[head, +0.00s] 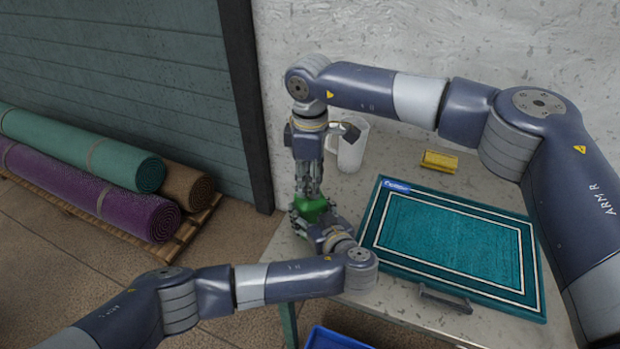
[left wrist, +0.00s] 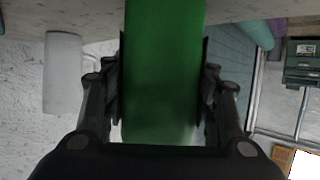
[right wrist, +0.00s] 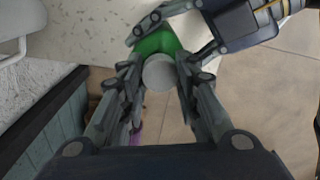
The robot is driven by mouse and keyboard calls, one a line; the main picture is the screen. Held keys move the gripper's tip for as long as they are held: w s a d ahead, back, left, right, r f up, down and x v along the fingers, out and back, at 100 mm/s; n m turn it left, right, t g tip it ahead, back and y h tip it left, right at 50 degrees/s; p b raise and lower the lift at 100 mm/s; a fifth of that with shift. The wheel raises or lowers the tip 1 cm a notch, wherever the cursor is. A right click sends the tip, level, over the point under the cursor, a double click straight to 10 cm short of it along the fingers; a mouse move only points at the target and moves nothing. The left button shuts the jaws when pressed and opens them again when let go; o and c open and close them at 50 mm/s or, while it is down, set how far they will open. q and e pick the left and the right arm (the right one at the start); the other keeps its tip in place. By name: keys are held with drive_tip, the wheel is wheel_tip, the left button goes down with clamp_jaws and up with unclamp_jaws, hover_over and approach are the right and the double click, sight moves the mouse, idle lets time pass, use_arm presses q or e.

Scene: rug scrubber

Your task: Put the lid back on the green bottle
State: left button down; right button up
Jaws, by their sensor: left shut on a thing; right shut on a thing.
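The green bottle (head: 314,207) stands near the table's left edge in the head view. It fills the middle of the left wrist view (left wrist: 163,60). My left gripper (left wrist: 163,95) is shut on its sides. My right gripper (head: 313,190) points straight down from above, right over the bottle. In the right wrist view its fingers are shut on the round white lid (right wrist: 160,73), with the green bottle (right wrist: 157,42) just behind it. The fingers hide the lid in the head view. I cannot tell whether the lid touches the bottle's neck.
A white jug (head: 352,148) stands behind the grippers, close to my right one. A yellow sponge (head: 440,161) lies at the back of the table. A teal rug (head: 450,240) covers the table's right side. A blue crate (head: 335,339) is at the front, below. Rolled rugs (head: 85,150) lie left.

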drive_tip(key=shift+r+m, duration=0.1)
drive_tip(key=shift+m, duration=0.9)
drive_tip(key=o, duration=0.7)
drive_tip(key=shift+r, duration=2.2)
drive_tip(key=shift+c, duration=0.5)
